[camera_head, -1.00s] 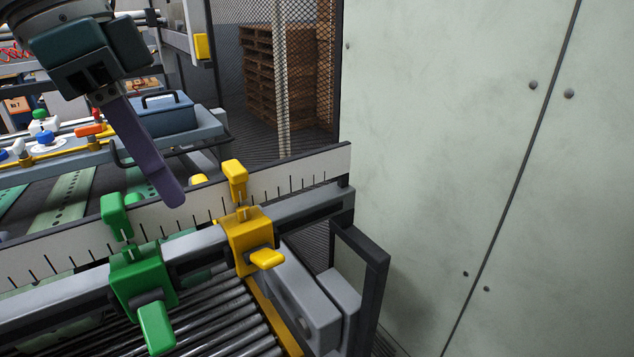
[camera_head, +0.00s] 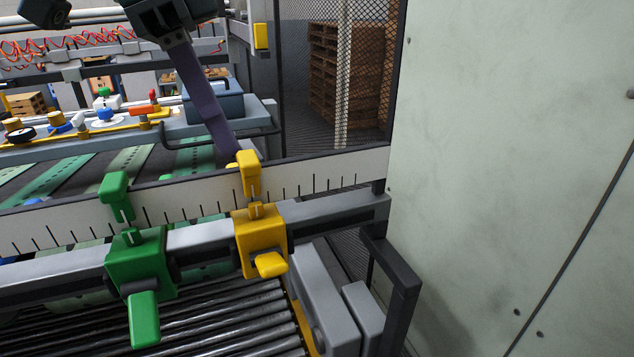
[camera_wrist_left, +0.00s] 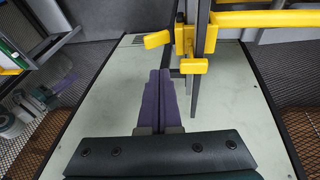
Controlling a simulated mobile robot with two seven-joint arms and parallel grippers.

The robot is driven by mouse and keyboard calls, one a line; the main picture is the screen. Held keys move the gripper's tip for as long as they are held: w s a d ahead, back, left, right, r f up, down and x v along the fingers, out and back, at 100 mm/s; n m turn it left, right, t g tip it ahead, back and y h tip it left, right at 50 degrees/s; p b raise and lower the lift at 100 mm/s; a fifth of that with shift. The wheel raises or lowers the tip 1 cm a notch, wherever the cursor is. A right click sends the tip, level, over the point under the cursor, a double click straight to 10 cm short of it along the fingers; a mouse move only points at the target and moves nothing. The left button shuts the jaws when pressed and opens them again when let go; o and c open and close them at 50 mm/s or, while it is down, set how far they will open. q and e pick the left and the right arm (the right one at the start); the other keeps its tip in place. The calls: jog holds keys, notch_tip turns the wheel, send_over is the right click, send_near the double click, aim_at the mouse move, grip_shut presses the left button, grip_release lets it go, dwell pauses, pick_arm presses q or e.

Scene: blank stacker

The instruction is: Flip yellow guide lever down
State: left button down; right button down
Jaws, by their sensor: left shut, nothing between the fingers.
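The yellow guide (camera_head: 262,238) is clamped on the grey rail. Its front lever (camera_head: 270,265) sticks outward, and its upright tab (camera_head: 249,173) rises in front of the white scale. In the left wrist view, the yellow guide (camera_wrist_left: 190,65) is just beyond my fingertips and slightly right. My left gripper (camera_head: 231,158) has purple fingers, shut and empty. They reach down behind the scale, next to the upright tab; their tips are partly hidden, so contact cannot be told. The closed fingers also show in the left wrist view (camera_wrist_left: 160,90).
A green guide (camera_head: 138,262) sits left of the yellow one, its lever (camera_head: 143,318) hanging down. The white scale (camera_head: 325,177) runs along behind both. Rollers lie below the rail. A pale panel wall (camera_head: 500,150) closes off the right side.

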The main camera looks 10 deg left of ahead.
pick_arm(q)
jog(key=p, duration=0.2)
send_near(277, 260)
jog(key=shift+w+d+f, duration=0.25)
jog(key=shift+w+f, duration=0.15)
jog(key=shift+f, duration=0.05)
jog(key=shift+w+d+f, duration=0.25)
jog(key=shift+w+f, duration=0.15)
jog(key=shift+f, duration=0.1)
jog(key=f+p, duration=0.1)
jog(key=s+d+f, duration=0.1)
jog(key=f, duration=0.1)
jog(key=shift+s+p, duration=0.15)
jog(key=shift+p, duration=0.2)
jog(key=shift+s+f, duration=0.15)
jog(key=shift+f, duration=0.25)
